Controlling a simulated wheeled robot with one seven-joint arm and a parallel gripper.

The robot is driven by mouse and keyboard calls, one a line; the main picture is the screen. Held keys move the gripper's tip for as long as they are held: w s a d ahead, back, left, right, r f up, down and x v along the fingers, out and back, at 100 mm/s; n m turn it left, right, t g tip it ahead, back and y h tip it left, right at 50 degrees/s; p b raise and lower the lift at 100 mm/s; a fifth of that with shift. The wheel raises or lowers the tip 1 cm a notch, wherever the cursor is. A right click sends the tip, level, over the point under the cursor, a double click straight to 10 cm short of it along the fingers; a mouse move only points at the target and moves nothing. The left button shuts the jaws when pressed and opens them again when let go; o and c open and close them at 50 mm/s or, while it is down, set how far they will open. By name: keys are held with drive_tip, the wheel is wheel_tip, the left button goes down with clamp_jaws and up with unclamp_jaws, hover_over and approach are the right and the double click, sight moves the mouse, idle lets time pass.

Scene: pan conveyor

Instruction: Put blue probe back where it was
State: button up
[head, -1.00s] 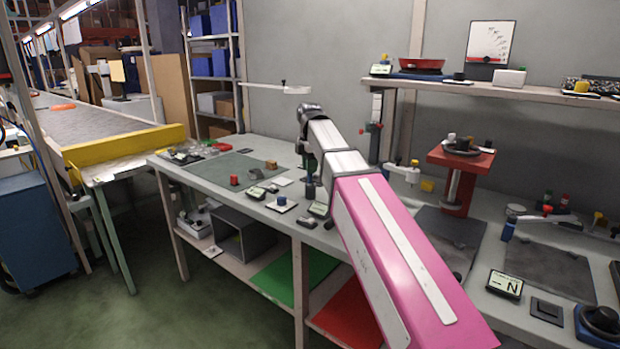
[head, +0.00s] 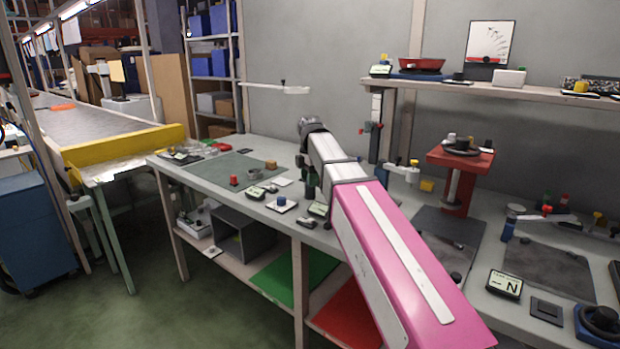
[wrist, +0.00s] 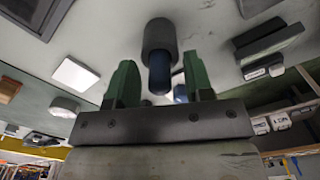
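The blue probe (wrist: 159,73) shows in the wrist view as a short blue cylinder with a thicker dark grey cylinder (wrist: 160,36) at its far end. My gripper (wrist: 160,80) has two green fingers, one on each side of the blue part. A gap shows on both sides, so the fingers look open and not touching it. In the head view my gripper (head: 311,184) is low over the bench, partly behind my arm. I cannot make out the probe clearly there. Whether the grey cylinder is fixed to the bench cannot be told.
A red piece (head: 234,180) and brown block (head: 271,164) lie on the green mat (head: 210,170). A red stand (head: 461,160) is to the right.

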wheel_tip(320, 180, up, 12)
drive_tip(key=shift+r, duration=0.15)
idle(0.7)
